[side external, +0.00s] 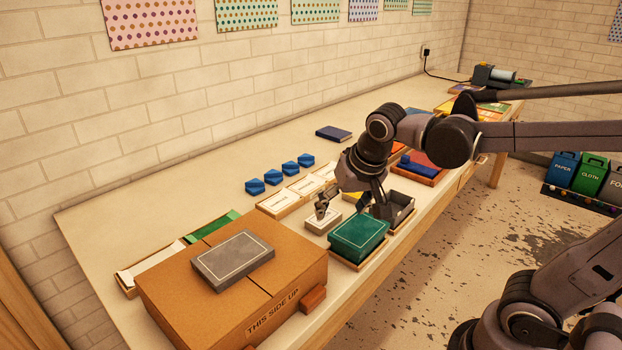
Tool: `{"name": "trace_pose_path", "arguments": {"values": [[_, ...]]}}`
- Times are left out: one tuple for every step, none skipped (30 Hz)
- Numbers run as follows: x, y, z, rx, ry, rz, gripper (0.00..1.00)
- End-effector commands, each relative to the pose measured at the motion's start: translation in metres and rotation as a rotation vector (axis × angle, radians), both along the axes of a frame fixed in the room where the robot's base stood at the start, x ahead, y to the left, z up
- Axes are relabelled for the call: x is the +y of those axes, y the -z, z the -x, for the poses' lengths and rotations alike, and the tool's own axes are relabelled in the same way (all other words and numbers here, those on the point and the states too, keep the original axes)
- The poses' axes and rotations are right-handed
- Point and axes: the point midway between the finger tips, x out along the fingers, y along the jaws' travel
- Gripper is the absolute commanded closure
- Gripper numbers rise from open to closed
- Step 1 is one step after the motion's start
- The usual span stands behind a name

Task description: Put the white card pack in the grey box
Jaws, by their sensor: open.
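My gripper (343,206) is open, with its fingers pointing down just above the table. A white pack (316,226) lies low beneath and beside the left finger; whether the finger touches it I cannot tell. Similar white packs (280,203) lie in wooden trays behind it. An open grey box (404,206) stands to the right of my gripper, partly hidden by it. Its inside is mostly out of sight. A flat grey piece with a pale outline (233,259), like a lid, lies on the cardboard carton.
A green box (358,238) stands in front of my gripper. The big cardboard carton (170,290) fills the near left. Several blue packs (278,177) and a dark blue book (333,134) lie behind. The table (130,205) is clear at the back left.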

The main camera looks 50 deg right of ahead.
Motion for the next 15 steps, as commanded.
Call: {"name": "trace_pose_path", "arguments": {"values": [[0.003, 0.004, 0.012, -0.025, -0.076, 0.013, 0.25], [0.005, 0.007, 0.018, -0.042, -0.125, 0.022, 0.25], [0.007, 0.010, 0.025, -0.063, -0.188, 0.038, 0.25], [0.009, 0.012, 0.029, -0.078, -0.230, 0.047, 0.25], [0.011, 0.015, 0.033, -0.094, -0.271, 0.060, 0.25], [0.013, 0.018, 0.038, -0.112, -0.319, 0.076, 0.25], [0.014, 0.020, 0.042, -0.126, -0.350, 0.086, 0.25], [0.015, 0.022, 0.044, -0.138, -0.379, 0.097, 0.25], [0.016, 0.025, 0.047, -0.152, -0.412, 0.111, 0.25], [0.017, 0.026, 0.049, -0.160, -0.433, 0.119, 0.25], [0.018, 0.027, 0.051, -0.169, -0.448, 0.125, 0.25], [0.019, 0.028, 0.052, -0.176, -0.466, 0.134, 0.25], [0.019, 0.029, 0.053, -0.179, -0.477, 0.139, 0.25], [0.019, 0.030, 0.053, -0.183, -0.484, 0.143, 0.25], [0.019, 0.030, 0.054, -0.185, -0.490, 0.146, 0.25]]}}
